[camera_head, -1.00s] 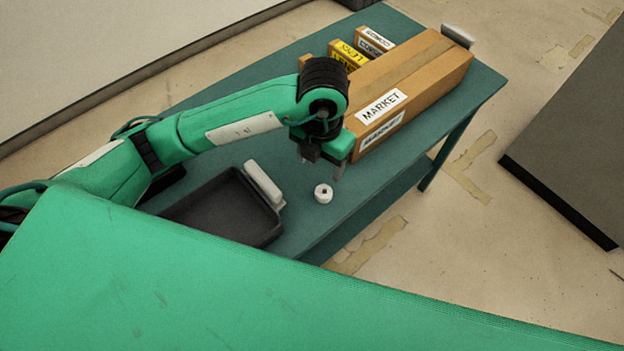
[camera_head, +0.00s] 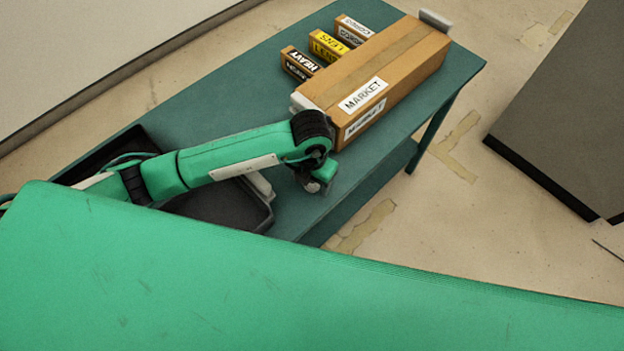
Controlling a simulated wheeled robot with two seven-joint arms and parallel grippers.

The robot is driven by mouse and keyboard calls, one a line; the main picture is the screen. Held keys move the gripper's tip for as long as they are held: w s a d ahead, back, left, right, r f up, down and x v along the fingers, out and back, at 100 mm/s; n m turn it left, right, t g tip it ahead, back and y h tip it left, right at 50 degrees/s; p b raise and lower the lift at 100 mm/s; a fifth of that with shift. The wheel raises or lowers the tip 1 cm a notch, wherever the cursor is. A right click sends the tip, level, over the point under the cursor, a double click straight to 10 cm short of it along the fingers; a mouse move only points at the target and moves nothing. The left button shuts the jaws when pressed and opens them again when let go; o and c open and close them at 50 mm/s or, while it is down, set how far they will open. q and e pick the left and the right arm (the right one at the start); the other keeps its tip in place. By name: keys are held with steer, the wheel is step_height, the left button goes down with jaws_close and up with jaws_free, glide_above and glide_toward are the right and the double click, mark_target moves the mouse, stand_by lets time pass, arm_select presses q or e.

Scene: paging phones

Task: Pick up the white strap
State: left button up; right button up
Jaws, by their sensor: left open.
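The white strap, a small white roll on the table in the earlier view, is hidden now behind my left gripper (camera_head: 317,182). A small pale patch shows at the gripper's lower edge; I cannot tell whether it is the strap. My left gripper points down over that spot, beside the front end of the long cardboard box. Its jaws are open, though the fingertips are mostly covered by the wrist. My right gripper is not in view.
The cardboard box (camera_head: 400,62) marked MARKET lies on the green table (camera_head: 215,97). Small boxes marked HEAVY (camera_head: 300,64) and LENS (camera_head: 328,45) stand beside it. A dark tray (camera_head: 225,208) and a white bar (camera_head: 262,185) lie left of the gripper.

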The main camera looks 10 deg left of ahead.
arm_select(q)
steer(key=shift+f, duration=0.1)
steer(key=c, duration=1)
steer(key=shift+c, duration=0.3)
